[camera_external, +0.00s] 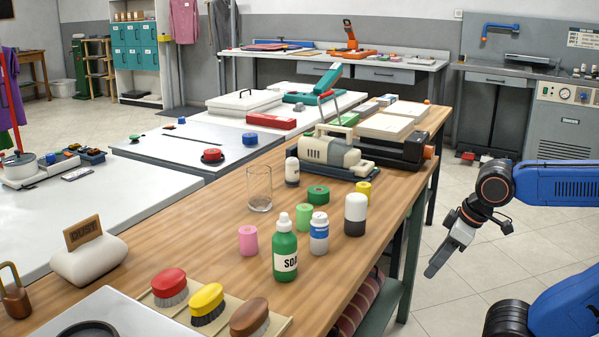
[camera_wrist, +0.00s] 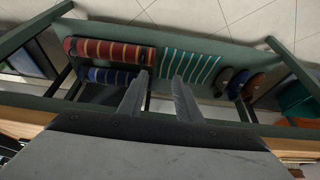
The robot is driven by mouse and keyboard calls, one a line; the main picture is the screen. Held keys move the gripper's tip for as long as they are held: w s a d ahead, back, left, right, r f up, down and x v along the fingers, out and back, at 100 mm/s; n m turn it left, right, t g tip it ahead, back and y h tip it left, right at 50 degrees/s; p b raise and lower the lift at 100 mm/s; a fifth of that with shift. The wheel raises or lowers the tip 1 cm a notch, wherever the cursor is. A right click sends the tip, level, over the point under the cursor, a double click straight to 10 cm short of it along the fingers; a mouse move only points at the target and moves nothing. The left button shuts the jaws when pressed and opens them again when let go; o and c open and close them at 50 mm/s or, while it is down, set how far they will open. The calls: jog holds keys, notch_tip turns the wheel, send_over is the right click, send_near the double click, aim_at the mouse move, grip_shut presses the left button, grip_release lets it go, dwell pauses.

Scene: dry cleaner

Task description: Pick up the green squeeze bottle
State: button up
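The green squeeze bottle (camera_external: 285,252) with a white cap and a white label stands upright on the wooden table (camera_external: 225,235), near its right-hand side. My gripper (camera_external: 433,269) hangs beyond the table's right edge, well to the right of the bottle and apart from it. The wrist view shows my gripper's two fingers (camera_wrist: 160,78) apart with nothing between them. The bottle does not show in the wrist view.
Close around the bottle stand a white-and-blue bottle (camera_external: 319,234), a pink spool (camera_external: 248,241), a black-and-white bottle (camera_external: 355,214) and a green spool (camera_external: 304,217). Brushes (camera_external: 207,303) lie in front. Striped rolls (camera_wrist: 110,50) lie on a lower shelf.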

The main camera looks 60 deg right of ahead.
jog(key=o, duration=0.8)
notch_tip(320, 180, up, 29)
jog(key=m+g, duration=0.5)
jog(key=m, duration=1.3)
send_over(284, 246)
jog(key=w+d, duration=0.2)
jog(key=shift+d+f, duration=0.15)
jog(key=shift+d, duration=0.05)
notch_tip(284, 246, down, 12)
jog(key=shift+f, duration=0.1)
jog(key=shift+s+f, duration=0.2)
jog(key=shift+f, duration=1.1)
jog(key=shift+s+f, duration=0.2)
jog(key=shift+f, duration=1.05)
